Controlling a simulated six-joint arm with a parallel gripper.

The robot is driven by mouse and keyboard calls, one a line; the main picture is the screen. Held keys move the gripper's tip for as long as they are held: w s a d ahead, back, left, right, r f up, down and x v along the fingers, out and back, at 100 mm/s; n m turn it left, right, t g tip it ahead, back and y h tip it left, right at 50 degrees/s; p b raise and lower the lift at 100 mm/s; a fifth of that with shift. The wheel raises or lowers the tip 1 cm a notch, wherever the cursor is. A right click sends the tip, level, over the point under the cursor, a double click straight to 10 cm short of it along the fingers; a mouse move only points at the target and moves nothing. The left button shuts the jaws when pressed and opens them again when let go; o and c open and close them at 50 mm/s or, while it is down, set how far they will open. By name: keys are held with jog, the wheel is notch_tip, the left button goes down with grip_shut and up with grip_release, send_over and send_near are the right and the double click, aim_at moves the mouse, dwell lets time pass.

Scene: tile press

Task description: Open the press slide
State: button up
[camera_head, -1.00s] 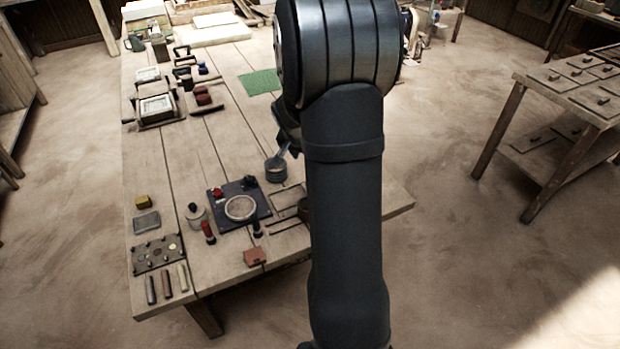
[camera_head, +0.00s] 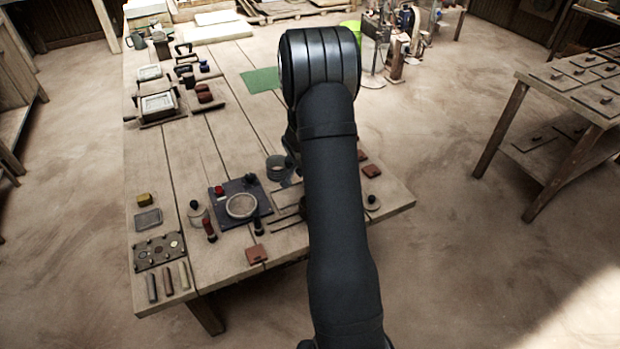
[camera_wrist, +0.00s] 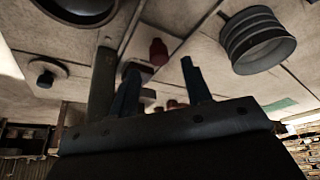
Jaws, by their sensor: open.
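A dark square base with a round pale plate (camera_head: 241,206) and a small red knob (camera_head: 219,190) stands on the near part of the workbench. It may be the press; I cannot tell which part is its slide. A flat frame with thin rails (camera_head: 288,197) lies just right of it, partly behind my arm. My gripper (camera_wrist: 161,84) shows in the wrist view, its two dark fingers apart with no object clearly held between them. A red knob (camera_wrist: 158,52) shows beyond the fingers. In the head view my arm hides the gripper.
A ribbed grey cup (camera_wrist: 258,42) is right of my fingers in the wrist view. A black knob on a pale disc (camera_wrist: 44,75) is at left. On the workbench (camera_head: 150,205) stand a red-handled tool (camera_head: 209,229) and a brown block (camera_head: 257,254). The bench's middle is fairly clear.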

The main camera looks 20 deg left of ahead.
jog(key=shift+x, duration=1.7)
